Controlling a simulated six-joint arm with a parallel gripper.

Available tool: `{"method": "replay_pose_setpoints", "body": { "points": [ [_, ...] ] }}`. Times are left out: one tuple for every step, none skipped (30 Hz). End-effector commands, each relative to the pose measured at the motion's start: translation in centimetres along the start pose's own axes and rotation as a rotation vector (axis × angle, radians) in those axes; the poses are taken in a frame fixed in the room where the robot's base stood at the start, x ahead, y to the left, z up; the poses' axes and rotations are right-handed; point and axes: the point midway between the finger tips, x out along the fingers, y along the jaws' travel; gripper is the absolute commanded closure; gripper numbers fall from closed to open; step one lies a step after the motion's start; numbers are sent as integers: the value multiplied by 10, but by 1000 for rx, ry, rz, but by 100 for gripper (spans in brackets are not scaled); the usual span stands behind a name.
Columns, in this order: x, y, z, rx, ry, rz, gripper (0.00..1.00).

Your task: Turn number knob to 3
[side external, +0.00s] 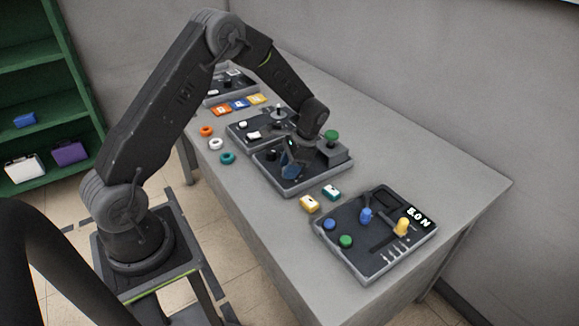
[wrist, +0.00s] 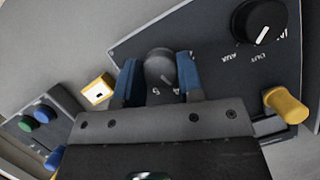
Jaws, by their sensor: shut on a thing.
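The number knob (wrist: 160,67) is a round dark grey knob on a dark panel (wrist: 205,45). In the wrist view it sits between the two blue fingers of my gripper (wrist: 158,78), which is shut on it. Small white characters show on the panel beside the knob, partly hidden by my gripper; I cannot tell which number the knob points to. In the side view my gripper (side external: 291,170) is down at the middle panel (side external: 313,181), and the number knob is hidden there.
A black knob with a white pointer line (wrist: 260,21) and a yellow handle (wrist: 286,105) are on the same panel. A green mushroom button (side external: 331,135) stands at its back.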

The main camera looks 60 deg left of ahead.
Motion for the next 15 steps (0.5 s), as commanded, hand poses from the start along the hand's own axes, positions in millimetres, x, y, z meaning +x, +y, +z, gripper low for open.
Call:
{"method": "replay_pose_setpoints", "body": {
  "points": [
    [0,0,0,-36,0,15,89],
    [0,0,0,-59,0,25,89],
    [0,0,0,-89,-1,38,89],
    [0,-1,0,-110,-1,46,89],
    [0,-1,0,-132,-1,56,89],
    [0,-1,0,-159,-1,67,89],
    [0,-1,0,-179,-1,75,89],
    [0,-1,0,-198,-1,83,89],
    [0,-1,0,-223,0,93,89],
    [0,-1,0,-239,0,100,89],
    [0,-1,0,-255,0,106,89],
    [0,-1,0,-276,0,115,89],
    [0,-1,0,-290,0,121,89],
    [0,-1,0,-304,0,127,89],
    [0,-1,0,-320,0,133,89]
  ]
}}
